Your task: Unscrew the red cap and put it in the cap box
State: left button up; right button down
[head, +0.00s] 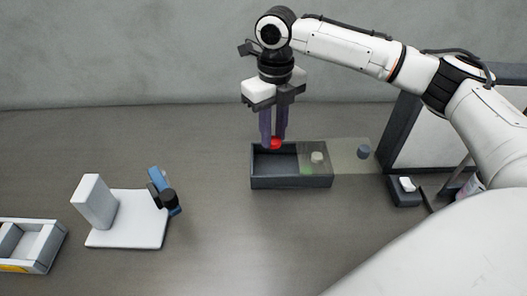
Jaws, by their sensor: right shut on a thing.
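The red cap (275,143) is between the fingertips of my right gripper (272,141), which is shut on it. The gripper points straight down and holds the cap over the left part of the dark open box (291,182). I cannot tell whether the cap touches the box. The box's left compartment looks empty. A pale round piece and something green lie at its right side, under or behind a see-through panel (350,155). My left gripper is not in view.
A white stand (125,232) with a blue and black part (164,190) is at left. A grey tray (35,250) is at far left. The front middle is clear.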

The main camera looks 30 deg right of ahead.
aim_at(275, 140)
jog(key=f, duration=0.4)
jog(key=shift+s+f, duration=0.1)
jog(key=shift+s, duration=0.25)
jog(key=shift+w+f, duration=0.1)
jog(key=shift+f, duration=1.95)
jog(key=c, duration=1.5)
grip_release()
jog(key=shift+f, duration=0.1)
notch_tip(275, 140, up, 12)
jog(key=shift+r, duration=0.15)
